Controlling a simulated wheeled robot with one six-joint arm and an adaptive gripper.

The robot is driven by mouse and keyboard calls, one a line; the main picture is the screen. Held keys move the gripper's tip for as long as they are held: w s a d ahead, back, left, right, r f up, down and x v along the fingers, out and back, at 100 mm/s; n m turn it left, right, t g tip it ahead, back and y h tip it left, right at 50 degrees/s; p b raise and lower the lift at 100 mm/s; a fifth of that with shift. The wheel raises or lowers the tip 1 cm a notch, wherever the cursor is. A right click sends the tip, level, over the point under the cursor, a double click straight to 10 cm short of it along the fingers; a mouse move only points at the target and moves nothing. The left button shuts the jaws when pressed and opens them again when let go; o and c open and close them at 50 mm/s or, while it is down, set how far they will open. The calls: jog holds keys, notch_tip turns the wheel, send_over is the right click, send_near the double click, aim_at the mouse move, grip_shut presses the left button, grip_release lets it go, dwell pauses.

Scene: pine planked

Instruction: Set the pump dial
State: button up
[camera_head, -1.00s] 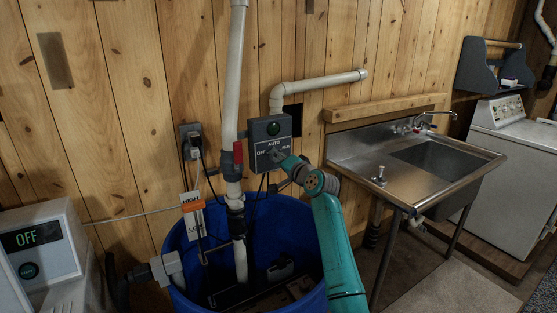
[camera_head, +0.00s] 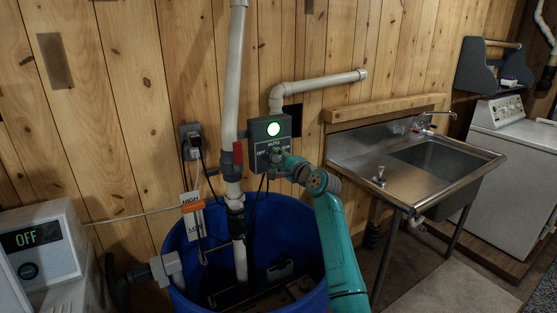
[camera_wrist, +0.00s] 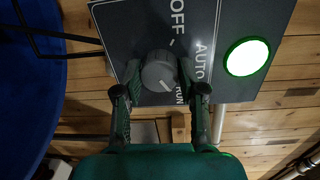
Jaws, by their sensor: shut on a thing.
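The grey pump control box (camera_head: 260,127) is on the pine wall above a blue barrel. Its round lamp (camera_head: 273,129) glows bright green-white, and it also shows lit in the wrist view (camera_wrist: 246,57). The round grey dial (camera_wrist: 158,70) is in the wrist view, with OFF, AUTO and RUN printed around it. Its white pointer mark is angled toward RUN. My gripper (camera_wrist: 160,75) is shut on the dial, one finger on each side. In the head view my gripper (camera_head: 278,155) partly covers the dial and the RUN label.
The blue barrel (camera_head: 312,225) stands below the box, with a white vertical pipe (camera_head: 236,75) at left. A HIGH/LOW float marker (camera_head: 193,207) is beside it. A steel sink (camera_head: 345,153) is at right. A white unit (camera_head: 55,263) reading OFF is at lower left.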

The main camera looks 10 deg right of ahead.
dwell(0.3)
jog(key=o, duration=1.2)
jog(key=shift+c, duration=0.2)
jog(key=v, duration=1.2)
